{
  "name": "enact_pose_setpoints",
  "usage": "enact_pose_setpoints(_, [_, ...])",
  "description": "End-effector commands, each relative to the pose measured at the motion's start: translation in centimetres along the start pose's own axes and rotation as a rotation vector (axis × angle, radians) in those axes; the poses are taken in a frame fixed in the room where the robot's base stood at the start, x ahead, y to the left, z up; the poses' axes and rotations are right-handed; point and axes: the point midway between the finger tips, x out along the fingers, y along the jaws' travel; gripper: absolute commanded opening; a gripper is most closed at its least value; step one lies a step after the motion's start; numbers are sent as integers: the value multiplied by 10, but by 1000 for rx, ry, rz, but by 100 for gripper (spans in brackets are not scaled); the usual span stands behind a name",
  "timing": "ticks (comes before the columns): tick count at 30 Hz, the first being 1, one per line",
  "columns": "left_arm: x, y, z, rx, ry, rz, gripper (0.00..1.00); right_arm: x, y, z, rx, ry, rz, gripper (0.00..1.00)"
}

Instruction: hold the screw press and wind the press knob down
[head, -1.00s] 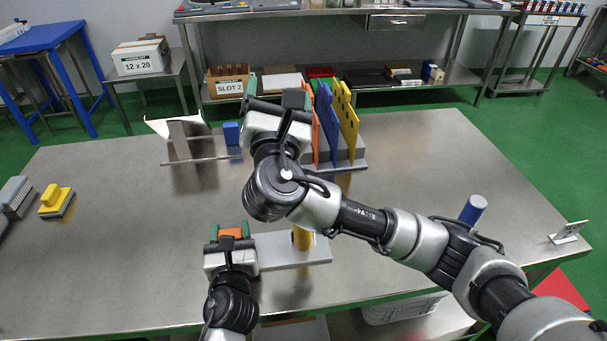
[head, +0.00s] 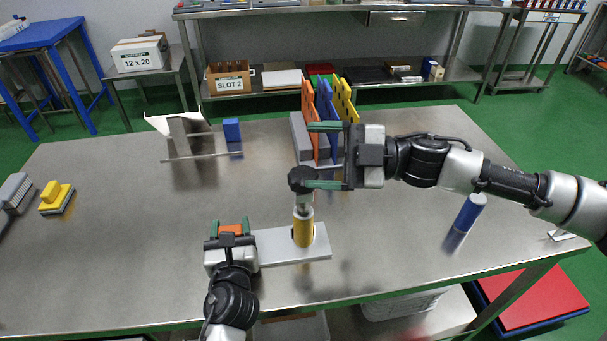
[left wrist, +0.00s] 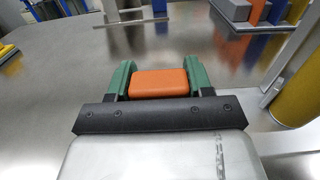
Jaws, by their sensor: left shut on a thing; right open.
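The screw press stands on the table, with a pale flat base (head: 285,248), a yellow cylinder (head: 303,228) and a dark round knob (head: 301,179) on top. My left gripper (head: 229,227) is shut on an orange block (head: 230,230) at the left end of the press base. The orange block shows between the green fingers in the left wrist view (left wrist: 160,83). My right gripper (head: 326,156) is open, its green fingers pointing left, one above the other. Its lower finger is beside the knob; whether they touch I cannot tell.
Orange, blue and yellow upright panels (head: 325,105) stand in a grey holder behind the right gripper. A blue cylinder (head: 471,211) stands at the right. A white tray stand (head: 180,135) and blue block (head: 232,130) are at the back left.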

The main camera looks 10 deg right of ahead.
Motion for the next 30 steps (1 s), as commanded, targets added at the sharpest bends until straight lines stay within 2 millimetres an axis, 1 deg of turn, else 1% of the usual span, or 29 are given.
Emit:
enact_pose_setpoints(1, [0,0,0,-1,-1,-1,10,-18,-5,12,133,-17,-7,79])
enact_pose_setpoints(3, [0,0,1,-1,-1,-1,10,-39,-11,26,314,-36,-9,79])
enact_pose_setpoints(6, [0,0,1,-1,-1,-1,10,-64,-19,39,526,-56,-5,79])
enact_pose_setpoints(10, [0,0,1,0,-1,-1,10,-87,-26,49,711,-71,4,79])
enact_pose_setpoints(12, [0,0,1,0,-2,-1,10,-94,-28,52,767,-75,9,79])
enact_pose_setpoints(14, [0,0,1,0,-2,-1,10,-95,-29,53,795,-75,10,79])
enact_pose_setpoints(17, [0,0,1,0,-2,-1,10,-89,-30,54,812,-74,9,79])
enact_pose_setpoints(20, [0,0,1,0,-2,-1,10,-73,-30,55,810,-73,7,79])
enact_pose_setpoints(27, [0,0,1,0,-2,-1,10,-23,-31,58,808,-73,6,79])
enact_pose_setpoints(30, [0,0,1,0,-1,-1,10,-6,-31,60,807,-74,7,79])
